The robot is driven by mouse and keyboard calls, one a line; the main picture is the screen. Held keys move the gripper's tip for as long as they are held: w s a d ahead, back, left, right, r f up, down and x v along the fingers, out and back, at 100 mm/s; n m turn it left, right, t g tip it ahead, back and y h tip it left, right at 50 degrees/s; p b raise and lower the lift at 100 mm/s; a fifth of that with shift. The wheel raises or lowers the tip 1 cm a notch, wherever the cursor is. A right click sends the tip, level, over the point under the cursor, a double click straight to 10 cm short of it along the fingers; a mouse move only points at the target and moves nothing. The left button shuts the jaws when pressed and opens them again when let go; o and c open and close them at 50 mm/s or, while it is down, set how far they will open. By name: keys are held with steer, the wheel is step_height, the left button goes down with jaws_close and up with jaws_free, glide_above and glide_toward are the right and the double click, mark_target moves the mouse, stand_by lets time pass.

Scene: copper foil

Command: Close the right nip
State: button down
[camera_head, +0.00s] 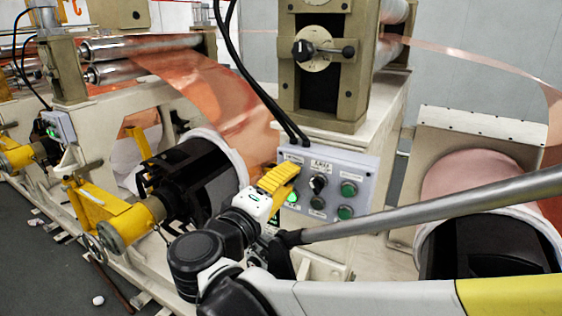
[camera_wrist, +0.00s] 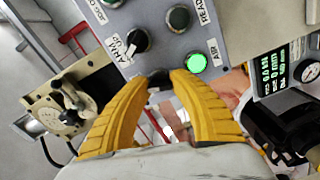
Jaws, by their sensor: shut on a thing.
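A grey control panel (camera_head: 330,183) is mounted on the beige stand below the middle roller frame. My gripper (camera_wrist: 162,76), with yellow fingers, is at the panel's left part. Its fingertips are closed in on a small dark control (camera_wrist: 160,80) at the panel edge, mostly hidden between them. Beside it are a black selector knob (camera_wrist: 136,41) and a lit green lamp (camera_wrist: 196,63) labelled AIR. The label of the held control is hidden. In the head view the same selector knob (camera_head: 318,184) is uncovered, and my gripper (camera_head: 290,170) hides the panel's upper left.
Green buttons (camera_head: 349,188) sit on the panel's right. Black cables (camera_head: 262,95) hang down to its top. A copper roll (camera_head: 150,175) on a yellow-ended shaft is left; another roll (camera_head: 470,175) is right. A roller frame (camera_head: 325,60) with a handled dial stands above.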

steer(key=n+b, duration=0.1)
steer(key=n, duration=0.3)
steer(key=shift+n, duration=0.3)
steer(key=shift+n+b, duration=0.4)
steer(key=shift+n, duration=1.8)
steer(key=c, duration=1.1)
jaws_free()
steer(key=v, duration=1.2)
